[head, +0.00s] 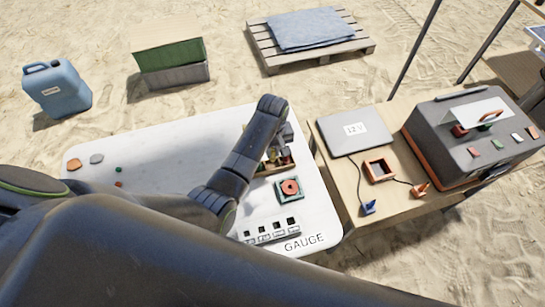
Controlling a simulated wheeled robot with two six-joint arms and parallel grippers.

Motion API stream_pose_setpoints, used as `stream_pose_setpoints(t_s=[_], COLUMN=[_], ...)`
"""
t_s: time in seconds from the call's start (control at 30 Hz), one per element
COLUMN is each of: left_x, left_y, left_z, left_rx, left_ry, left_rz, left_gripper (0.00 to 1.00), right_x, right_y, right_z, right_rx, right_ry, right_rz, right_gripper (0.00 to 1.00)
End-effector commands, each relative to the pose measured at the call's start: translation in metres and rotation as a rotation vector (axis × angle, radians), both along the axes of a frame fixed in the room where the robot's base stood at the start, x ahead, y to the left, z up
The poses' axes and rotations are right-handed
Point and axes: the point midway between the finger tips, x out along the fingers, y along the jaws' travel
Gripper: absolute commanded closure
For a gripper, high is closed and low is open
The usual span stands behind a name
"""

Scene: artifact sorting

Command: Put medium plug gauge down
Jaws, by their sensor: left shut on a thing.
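My left arm reaches over the white table (150,150), and its gripper (284,140) points down at a small wooden tray (284,166). The left gripper is shut on the medium plug gauge, but the wrist mostly hides the fingers and gauge. Small yellow, green and dark pieces show in the tray under the gripper. I cannot tell whether the held gauge touches the tray. My right gripper is not in view.
A green plate with a round red part (289,188) lies between tray and rack. Small stones (96,158) lie at the table's left. A wooden table (350,180) at right holds a laptop-like panel (354,129) and a grey case (470,135). The white table's left-middle is mostly clear.

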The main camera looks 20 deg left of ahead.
Motion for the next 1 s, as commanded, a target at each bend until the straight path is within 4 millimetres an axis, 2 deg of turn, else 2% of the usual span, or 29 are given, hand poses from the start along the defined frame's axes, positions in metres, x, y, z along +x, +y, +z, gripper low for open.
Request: stream_pose_setpoints(t_s=[0.33, 0.77, 0.8, 0.93, 1.0], left_x=[-0.001, 0.000, 0.000, 0.000, 0.000], left_y=[0.000, 0.000, 0.000, 0.000, 0.000], left_z=[-0.039, -0.046, -0.045, -0.045, -0.045], left_rx=[0.001, 0.000, 0.000, 0.000, 0.000], left_ry=[0.002, 0.000, 0.000, 0.000, 0.000], left_rz=[0.000, 0.001, 0.001, 0.001, 0.001], left_gripper=[1.00, 1.00, 0.81, 0.64, 0.63], right_x=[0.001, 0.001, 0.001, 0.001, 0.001], right_y=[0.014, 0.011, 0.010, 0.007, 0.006], right_z=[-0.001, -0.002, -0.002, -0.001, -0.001], right_rx=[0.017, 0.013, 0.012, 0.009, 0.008], right_ry=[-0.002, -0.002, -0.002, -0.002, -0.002], right_rz=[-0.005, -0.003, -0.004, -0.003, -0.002], right_gripper=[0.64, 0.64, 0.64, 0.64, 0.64])
